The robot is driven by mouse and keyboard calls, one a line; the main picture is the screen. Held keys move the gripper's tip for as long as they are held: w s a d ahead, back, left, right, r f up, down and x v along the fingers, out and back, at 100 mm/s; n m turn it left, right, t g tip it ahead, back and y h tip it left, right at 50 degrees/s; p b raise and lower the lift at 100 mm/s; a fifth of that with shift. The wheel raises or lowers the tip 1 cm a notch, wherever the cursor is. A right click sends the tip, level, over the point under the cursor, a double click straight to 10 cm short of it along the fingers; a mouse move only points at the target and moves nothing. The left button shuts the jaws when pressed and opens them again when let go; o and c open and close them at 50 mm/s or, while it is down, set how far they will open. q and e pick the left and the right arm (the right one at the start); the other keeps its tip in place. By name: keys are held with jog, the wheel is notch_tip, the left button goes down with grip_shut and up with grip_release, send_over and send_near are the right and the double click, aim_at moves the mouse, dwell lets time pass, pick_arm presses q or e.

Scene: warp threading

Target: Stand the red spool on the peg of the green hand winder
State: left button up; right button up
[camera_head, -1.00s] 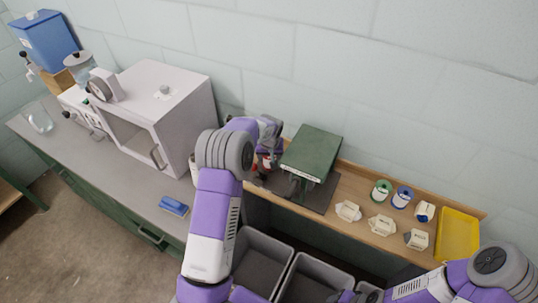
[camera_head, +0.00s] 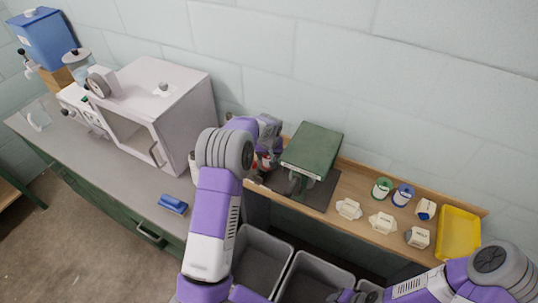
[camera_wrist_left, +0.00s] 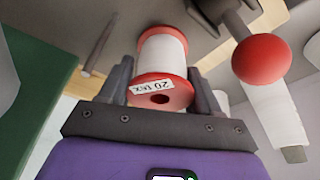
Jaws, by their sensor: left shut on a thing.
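The red spool (camera_wrist_left: 178,96), with red flanges, white thread and a "20 tex" label, sits between the two fingers of my left gripper (camera_wrist_left: 162,84) in the left wrist view. The gripper is shut on it. In the head view my left gripper (camera_head: 267,158) is at the left side of the green hand winder (camera_head: 313,148), and the spool is mostly hidden there. In the wrist view a thin grey peg (camera_wrist_left: 98,46) stands left of the spool, apart from it. A red ball knob (camera_wrist_left: 262,59) is at right.
Green (camera_head: 382,187) and blue (camera_head: 403,195) spools, several pale labelled blocks (camera_head: 382,223) and a yellow tray (camera_head: 459,233) occupy the shelf's right part. A pale cabinet (camera_head: 180,98) stands left of my gripper. Grey bins (camera_head: 316,277) are below the shelf.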

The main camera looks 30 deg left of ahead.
pick_arm(q)
jog(key=shift+f, duration=0.2)
jog(key=o, duration=1.1)
jog(key=shift+r, duration=0.15)
